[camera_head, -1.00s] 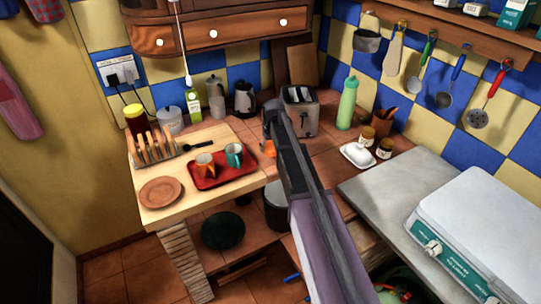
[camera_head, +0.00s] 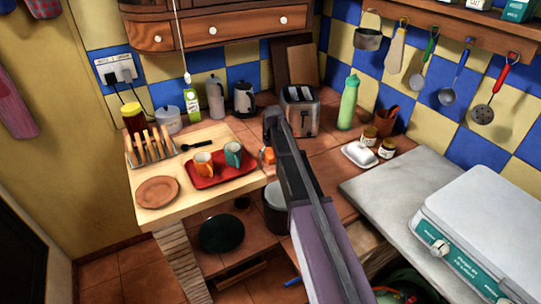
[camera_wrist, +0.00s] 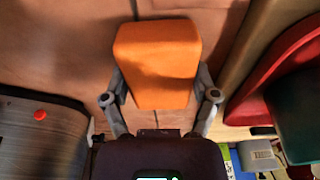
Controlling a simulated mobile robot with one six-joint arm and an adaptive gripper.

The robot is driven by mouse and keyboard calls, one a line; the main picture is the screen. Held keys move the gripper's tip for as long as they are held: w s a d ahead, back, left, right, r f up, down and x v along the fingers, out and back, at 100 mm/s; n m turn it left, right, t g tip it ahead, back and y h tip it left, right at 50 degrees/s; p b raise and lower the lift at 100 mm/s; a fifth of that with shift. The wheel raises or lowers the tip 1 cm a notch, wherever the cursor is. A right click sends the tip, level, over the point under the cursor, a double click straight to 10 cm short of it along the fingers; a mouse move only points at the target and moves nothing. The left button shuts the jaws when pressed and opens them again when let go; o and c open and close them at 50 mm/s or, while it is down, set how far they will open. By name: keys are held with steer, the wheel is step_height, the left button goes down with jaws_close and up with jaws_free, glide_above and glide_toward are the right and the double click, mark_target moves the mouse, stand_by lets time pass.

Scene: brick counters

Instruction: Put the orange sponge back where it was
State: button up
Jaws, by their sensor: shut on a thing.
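The orange sponge (camera_wrist: 157,62) is a rounded block between the two fingers of my gripper (camera_wrist: 160,82) in the wrist view. The fingers are shut on its sides. In the head view only a small part of the sponge (camera_head: 268,154) shows, just left of my arm and right of the red tray (camera_head: 222,181). My arm hides the rest of it and most of the gripper. Brown counter tiles lie behind the sponge in the wrist view. I cannot tell whether the sponge touches them.
The toaster (camera_head: 300,112) stands behind my arm, and its side (camera_wrist: 40,140) is at the left of the wrist view. An orange mug (camera_head: 203,164) and a teal mug (camera_head: 233,154) stand on the tray. A white butter dish (camera_head: 359,154) and jars are to the right.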

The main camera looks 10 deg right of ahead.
mark_target(272, 154)
steer(key=shift+f, duration=0.15)
steer(key=o, duration=0.9)
steer(key=shift+c, duration=0.2)
steer(key=shift+r, duration=0.2)
step_height(272, 154, up, 12)
steer(key=s+p, duration=0.1)
steer(key=p, duration=1.1)
steer(key=shift+s+d, duration=0.3)
steer(key=shift+s, duration=0.1)
steer(key=shift+f, duration=0.1)
steer(key=s+m+g, duration=0.1)
steer(key=s+m, duration=0.2)
steer(key=s, duration=2.4)
steer(key=shift+s+m+g+h, duration=0.3)
steer(key=shift+g, duration=0.1)
steer(key=shift+a+f, duration=0.1)
